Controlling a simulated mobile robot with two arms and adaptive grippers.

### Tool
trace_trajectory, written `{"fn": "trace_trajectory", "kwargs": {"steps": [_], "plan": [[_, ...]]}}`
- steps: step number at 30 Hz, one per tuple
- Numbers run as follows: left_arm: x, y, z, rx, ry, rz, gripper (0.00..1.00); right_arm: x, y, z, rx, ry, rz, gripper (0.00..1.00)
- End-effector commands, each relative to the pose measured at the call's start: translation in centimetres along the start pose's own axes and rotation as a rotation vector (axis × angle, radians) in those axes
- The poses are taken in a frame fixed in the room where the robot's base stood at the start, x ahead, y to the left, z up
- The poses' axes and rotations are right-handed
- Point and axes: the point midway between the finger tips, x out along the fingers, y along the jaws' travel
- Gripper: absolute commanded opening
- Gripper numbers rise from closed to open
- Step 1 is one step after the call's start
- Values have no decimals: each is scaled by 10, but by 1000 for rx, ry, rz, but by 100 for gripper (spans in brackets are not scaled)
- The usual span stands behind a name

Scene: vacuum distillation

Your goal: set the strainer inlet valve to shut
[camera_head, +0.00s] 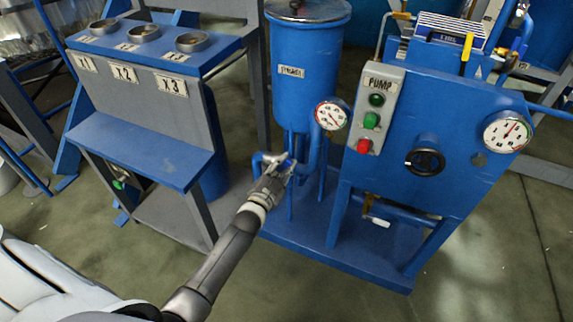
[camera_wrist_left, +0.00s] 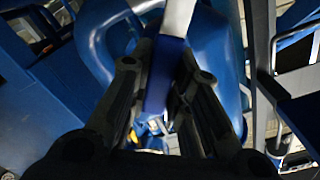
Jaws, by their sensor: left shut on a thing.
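The blue strainer vessel (camera_head: 303,70) stands at the middle back in the head view, its label small and blurred. Blue pipes (camera_head: 314,150) run below it. My left gripper (camera_head: 281,170) is at these pipes under the vessel. In the left wrist view its two dark fingers stand on either side of a blue-sleeved valve lever (camera_wrist_left: 164,75) and are shut on it. The lever continues as a pale metal bar at the top of that view. The valve body is mostly hidden, and I cannot tell its setting. My right gripper is in neither view.
A blue pump panel (camera_head: 460,140) with gauges, buttons and a black knob (camera_head: 425,161) stands close to the right. A grey-and-blue stand (camera_head: 150,140) labelled X1, X2, X3 is to the left. The blue skid base (camera_head: 310,245) lies below; the front floor is open.

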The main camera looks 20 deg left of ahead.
Motion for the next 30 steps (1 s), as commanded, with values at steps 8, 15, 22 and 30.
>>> {"fn": "trace_trajectory", "kwargs": {"steps": [8,15,22,30], "plan": [[-1,-17,1,-204,-4,3,0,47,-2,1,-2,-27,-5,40],[0,-31,6,-389,-4,2,0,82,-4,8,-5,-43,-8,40],[0,-41,12,-532,-3,1,0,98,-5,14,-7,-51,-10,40],[-1,-46,16,-619,-4,2,0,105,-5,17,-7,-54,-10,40]]}}
